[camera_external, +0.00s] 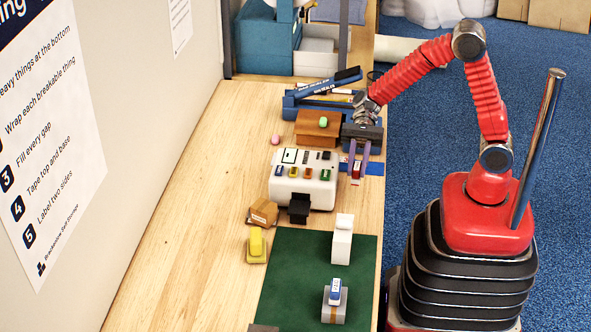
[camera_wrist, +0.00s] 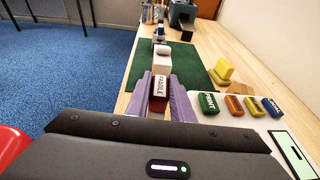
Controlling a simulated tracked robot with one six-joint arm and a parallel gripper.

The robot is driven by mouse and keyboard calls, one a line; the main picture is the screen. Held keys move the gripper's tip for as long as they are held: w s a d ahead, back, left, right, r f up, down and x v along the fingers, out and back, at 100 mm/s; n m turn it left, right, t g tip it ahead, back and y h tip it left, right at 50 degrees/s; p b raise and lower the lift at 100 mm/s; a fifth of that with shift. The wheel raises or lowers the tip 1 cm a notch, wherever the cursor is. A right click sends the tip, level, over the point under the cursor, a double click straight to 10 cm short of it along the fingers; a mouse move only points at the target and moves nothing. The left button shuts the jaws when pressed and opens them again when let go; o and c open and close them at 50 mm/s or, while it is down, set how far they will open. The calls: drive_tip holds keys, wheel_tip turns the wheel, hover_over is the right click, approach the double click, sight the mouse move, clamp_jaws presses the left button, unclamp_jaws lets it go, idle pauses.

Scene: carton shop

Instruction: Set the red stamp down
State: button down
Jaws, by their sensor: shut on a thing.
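The red stamp (camera_wrist: 159,88), its label reading FRAGILE, is held between the two purple fingers of my gripper (camera_wrist: 160,96) in the wrist view. In the external view my gripper (camera_external: 358,162) points down, with the stamp (camera_external: 355,169) between its fingers. The stamp is over or on a blue patch (camera_external: 376,169) near the table's right edge, just right of a white box. I cannot tell whether its base touches the surface.
A wooden block (camera_external: 310,133) and a blue tool (camera_external: 295,103) stand behind my gripper. A green mat (camera_external: 285,265) lies in front, with a white block (camera_external: 342,243) on it. The table's left side is clear.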

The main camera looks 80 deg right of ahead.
drive_tip(key=shift+s+d+r, duration=0.1)
drive_tip(key=shift+s+d, duration=0.3)
drive_tip(key=shift+s+a+n+g, duration=0.1)
drive_tip(key=shift+s+n+g, duration=0.3)
drive_tip(key=shift+g, duration=0.1)
drive_tip(key=shift+w+f, duration=0.1)
drive_tip(key=shift+f, duration=2.95)
drive_tip(key=shift+f, duration=0.1)
drive_tip(key=shift+f, duration=1.8)
drive_tip(key=shift+f, duration=0.1)
